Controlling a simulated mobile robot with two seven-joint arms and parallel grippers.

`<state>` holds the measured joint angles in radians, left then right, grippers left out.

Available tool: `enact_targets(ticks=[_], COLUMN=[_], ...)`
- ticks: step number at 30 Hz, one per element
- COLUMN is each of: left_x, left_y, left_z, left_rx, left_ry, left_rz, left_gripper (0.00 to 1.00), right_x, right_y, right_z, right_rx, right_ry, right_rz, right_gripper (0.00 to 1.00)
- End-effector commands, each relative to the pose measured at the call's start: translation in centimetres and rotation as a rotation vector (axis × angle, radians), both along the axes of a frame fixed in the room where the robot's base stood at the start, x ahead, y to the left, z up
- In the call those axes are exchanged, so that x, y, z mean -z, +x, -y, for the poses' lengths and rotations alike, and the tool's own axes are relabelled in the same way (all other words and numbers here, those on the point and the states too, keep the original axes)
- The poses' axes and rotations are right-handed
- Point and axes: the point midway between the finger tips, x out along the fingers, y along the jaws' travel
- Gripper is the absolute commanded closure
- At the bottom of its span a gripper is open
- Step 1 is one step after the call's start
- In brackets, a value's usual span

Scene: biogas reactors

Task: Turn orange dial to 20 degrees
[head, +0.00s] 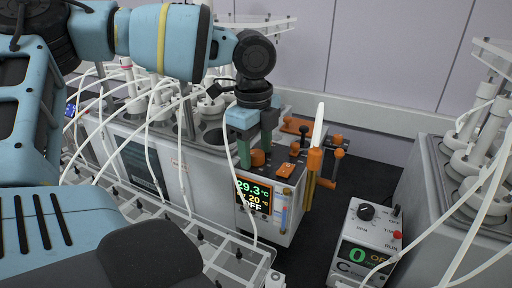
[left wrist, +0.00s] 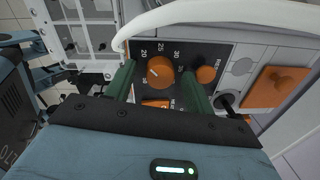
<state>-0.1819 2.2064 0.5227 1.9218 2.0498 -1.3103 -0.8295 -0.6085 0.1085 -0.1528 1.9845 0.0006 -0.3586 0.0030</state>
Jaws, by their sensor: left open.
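The orange dial (head: 258,157) sits on the dark top panel of the reactor unit. In the left wrist view the dial (left wrist: 160,72) shows from above with a short white mark, inside a printed scale with numbers such as 20, 25 and 30. My left gripper (head: 254,148) is open. Its green fingers stand on either side of the dial, and I cannot tell whether they touch it. The unit's display (head: 254,194) reads 29.3 in green, 20 in yellow and OFF in white. My right gripper is not in view.
An orange rocker switch (left wrist: 156,103) and a smaller orange knob (left wrist: 207,74) are close to the fingers. A white hose (left wrist: 215,17) passes near the dial. Orange clamps (head: 315,158) stand at the unit's right end. A control box (head: 367,235) stands to the right.

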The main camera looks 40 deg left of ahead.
Motion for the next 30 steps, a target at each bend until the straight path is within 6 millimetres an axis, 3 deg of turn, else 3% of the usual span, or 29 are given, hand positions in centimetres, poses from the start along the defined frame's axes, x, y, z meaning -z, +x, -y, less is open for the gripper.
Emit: enact_targets(ticks=[5,18,30], left_x=[-1.0,-7.1,-7.8], left_y=[0.0,-0.3,-0.4], left_z=[0.0,0.0,0.1], left_rx=[0.000,-0.001,0.000], left_ry=[0.000,0.000,0.000], left_rz=[0.001,0.002,0.000], left_gripper=[0.47,0.47,0.47], right_x=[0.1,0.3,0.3], right_y=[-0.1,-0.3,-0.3], right_z=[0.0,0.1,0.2], right_rx=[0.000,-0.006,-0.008], right_ry=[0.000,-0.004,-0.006], right_rz=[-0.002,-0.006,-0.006], right_gripper=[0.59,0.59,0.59])
